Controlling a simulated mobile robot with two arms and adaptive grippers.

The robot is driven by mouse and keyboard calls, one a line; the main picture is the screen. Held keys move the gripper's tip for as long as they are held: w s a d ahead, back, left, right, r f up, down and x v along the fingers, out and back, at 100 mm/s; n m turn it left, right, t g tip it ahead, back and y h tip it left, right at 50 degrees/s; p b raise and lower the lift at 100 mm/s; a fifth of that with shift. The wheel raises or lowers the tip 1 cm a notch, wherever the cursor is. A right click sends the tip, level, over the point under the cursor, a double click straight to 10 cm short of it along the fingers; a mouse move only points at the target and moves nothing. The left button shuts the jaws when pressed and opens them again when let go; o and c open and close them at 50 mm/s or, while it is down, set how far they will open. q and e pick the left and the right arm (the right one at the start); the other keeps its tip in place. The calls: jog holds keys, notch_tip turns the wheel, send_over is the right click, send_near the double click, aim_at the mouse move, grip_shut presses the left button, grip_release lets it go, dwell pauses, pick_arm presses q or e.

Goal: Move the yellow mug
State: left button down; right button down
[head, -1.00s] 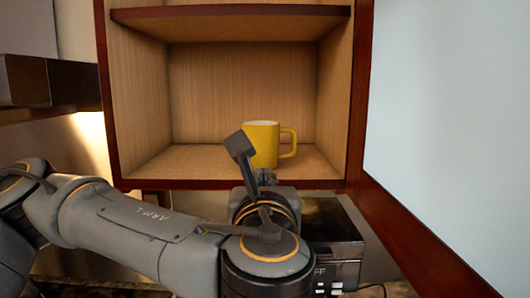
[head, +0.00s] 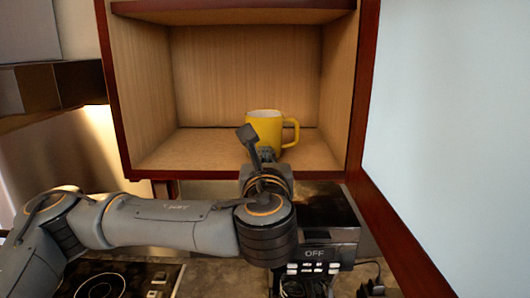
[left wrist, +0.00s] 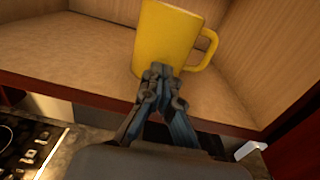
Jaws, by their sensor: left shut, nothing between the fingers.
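The yellow mug (head: 266,128) stands upright on the bottom shelf of the open wooden cabinet, its handle to the right. In the left wrist view the mug (left wrist: 166,38) is directly ahead, its handle also to the right. My left gripper (head: 264,154) is in front of the mug at the shelf's front edge. In the left wrist view the left gripper's fingertips (left wrist: 160,70) are together and empty, overlapping the mug's lower part. I cannot tell whether they touch it. My right gripper is not in view.
The cabinet's bottom shelf (head: 200,150) is otherwise clear, with side walls close around it. The open cabinet door (head: 450,120) stands on the right. A black appliance marked OFF (head: 330,240) sits below, and a cooktop (head: 100,285) is at lower left.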

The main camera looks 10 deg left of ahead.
pick_arm(q)
jog(key=x, duration=0.6)
jog(key=shift+w+f, duration=0.1)
jog(key=shift+w, duration=0.25)
jog(key=shift+s, duration=0.1)
